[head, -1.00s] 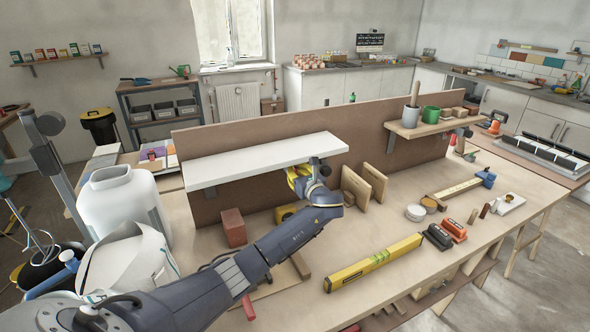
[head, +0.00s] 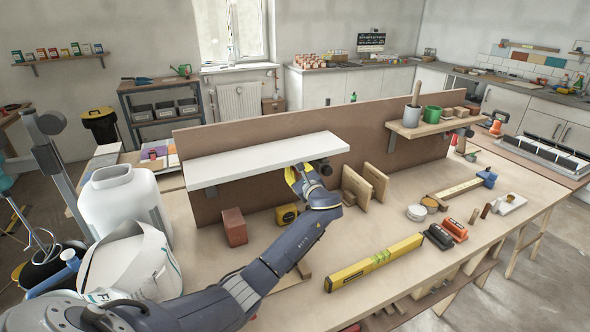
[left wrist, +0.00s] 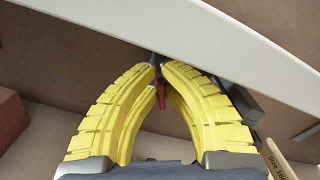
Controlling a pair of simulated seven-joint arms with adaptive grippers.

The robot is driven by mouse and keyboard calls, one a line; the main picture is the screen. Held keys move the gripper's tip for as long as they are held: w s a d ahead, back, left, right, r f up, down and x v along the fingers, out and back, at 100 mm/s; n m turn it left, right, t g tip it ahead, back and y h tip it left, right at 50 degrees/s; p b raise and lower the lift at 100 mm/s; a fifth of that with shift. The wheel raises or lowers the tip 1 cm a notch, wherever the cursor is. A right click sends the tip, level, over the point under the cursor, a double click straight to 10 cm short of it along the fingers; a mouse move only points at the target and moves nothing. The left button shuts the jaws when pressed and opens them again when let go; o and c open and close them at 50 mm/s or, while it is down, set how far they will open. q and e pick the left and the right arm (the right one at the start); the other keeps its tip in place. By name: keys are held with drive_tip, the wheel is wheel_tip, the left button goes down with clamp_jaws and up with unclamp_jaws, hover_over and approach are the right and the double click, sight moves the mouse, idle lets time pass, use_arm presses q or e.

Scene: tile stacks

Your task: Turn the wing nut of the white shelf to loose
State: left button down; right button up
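The white shelf (head: 260,158) is on the brown upright panel in the head view. Its underside and pale front edge (left wrist: 215,32) cross the top of the left wrist view. My left gripper (head: 291,172) is under the shelf's right part. In the left wrist view, its yellow fingers (left wrist: 160,68) come together at a small dark fitting below the shelf. A red piece, which looks like the wing nut (left wrist: 161,96), shows between the fingers. The fingers hide most of it, and its angle is unclear. My right gripper is out of view.
A second, wooden shelf (head: 433,125) holds pots and blocks. Below the white shelf are a reddish block (head: 233,227), a yellow tape measure (head: 286,214) and wooden brackets (head: 374,181). A yellow level (head: 374,263) lies in front. A white canister (head: 122,203) stands at left.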

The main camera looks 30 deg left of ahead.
use_arm(q)
drive_tip(key=n, duration=0.3)
drive_tip(key=f+n, duration=0.1)
drive_tip(key=n, duration=0.7)
drive_tip(key=shift+s+a+f, duration=0.2)
drive_tip(key=shift+s+a, duration=0.1)
drive_tip(key=shift+s, duration=0.1)
drive_tip(key=shift+n, duration=0.4)
drive_tip(key=c, duration=1.6)
unclamp_jaws()
drive_tip(key=shift+o, duration=0.2)
drive_tip(key=shift+s+d, duration=0.2)
drive_tip(key=shift+d, duration=0.2)
drive_tip(key=v, duration=1.1)
